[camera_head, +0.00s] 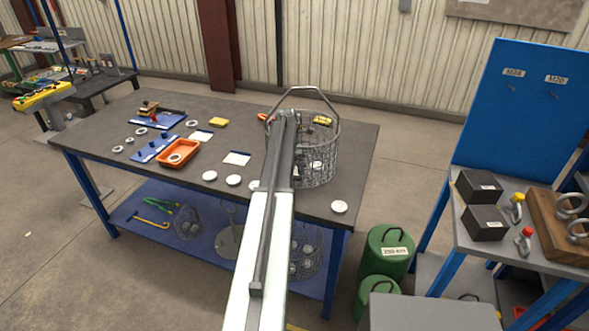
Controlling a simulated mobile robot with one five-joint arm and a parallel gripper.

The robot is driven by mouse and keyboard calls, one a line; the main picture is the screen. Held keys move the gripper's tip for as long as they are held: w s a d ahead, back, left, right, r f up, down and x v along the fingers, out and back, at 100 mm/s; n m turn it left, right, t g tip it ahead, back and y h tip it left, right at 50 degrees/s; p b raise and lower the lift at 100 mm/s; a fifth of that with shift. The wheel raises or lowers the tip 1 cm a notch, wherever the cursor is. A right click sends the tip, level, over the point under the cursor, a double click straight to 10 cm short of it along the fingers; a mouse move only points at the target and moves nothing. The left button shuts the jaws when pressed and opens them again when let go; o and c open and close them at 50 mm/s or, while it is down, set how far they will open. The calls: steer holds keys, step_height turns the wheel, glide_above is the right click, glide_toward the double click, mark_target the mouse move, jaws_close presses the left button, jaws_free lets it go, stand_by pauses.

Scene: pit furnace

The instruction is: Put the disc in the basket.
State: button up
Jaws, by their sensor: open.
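The wire basket (325,145) with a tall hooped handle stands on the right part of the dark workbench. Several pale round discs lie flat on the bench: one disc (339,206) is alone at the front right, and others, such as this disc (233,180), lie in a row left of my arm. I cannot tell which one the task means. A small pale spot shows through the basket mesh; I cannot tell what it is. My gripper (284,119) is at the far end of my arm, by the basket's left side. It is open; its fingertips are hard to make out.
An orange tray (180,152), blue boards and pale rings occupy the workbench (330,186)'s left half. Baskets sit on its blue lower shelf. Green canisters (386,252) stand on the floor right of it. A second table (520,250) with black boxes is at right.

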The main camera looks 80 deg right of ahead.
step_height(320, 180, up, 12)
steer(key=w+a+p, duration=0.1)
steer(key=p, duration=0.9)
steer(key=shift+w+f+p, duration=0.2)
steer(key=shift+f+p, duration=0.05)
steer(key=shift+p, duration=0.1)
